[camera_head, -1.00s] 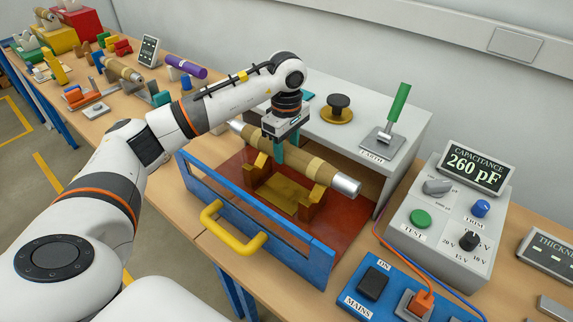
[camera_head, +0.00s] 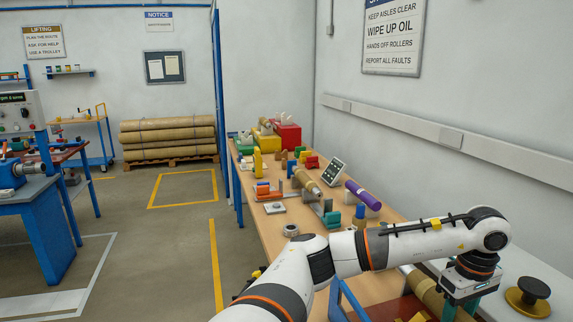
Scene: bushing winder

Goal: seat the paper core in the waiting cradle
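A brown paper-wrapped core (camera_head: 428,292) shows in part at the lower right, under my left arm. My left gripper (camera_head: 462,309) points down beside the visible end of this core. Its teal fingers are cut off by the bottom edge, so whether they grip the core is hidden. Another brown core (camera_head: 306,181) with a metal end lies on the bench. Which cradle is the waiting one I cannot tell; small supports stand near that core, one with a teal post (camera_head: 329,208). My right gripper is out of view.
A purple roll (camera_head: 363,195), a small display (camera_head: 333,170) and red and yellow boxes (camera_head: 287,136) crowd the long bench (camera_head: 262,226). A black-and-gold spool (camera_head: 528,296) stands at right. Paper rolls (camera_head: 168,137) are stacked on a pallet. The aisle floor is clear.

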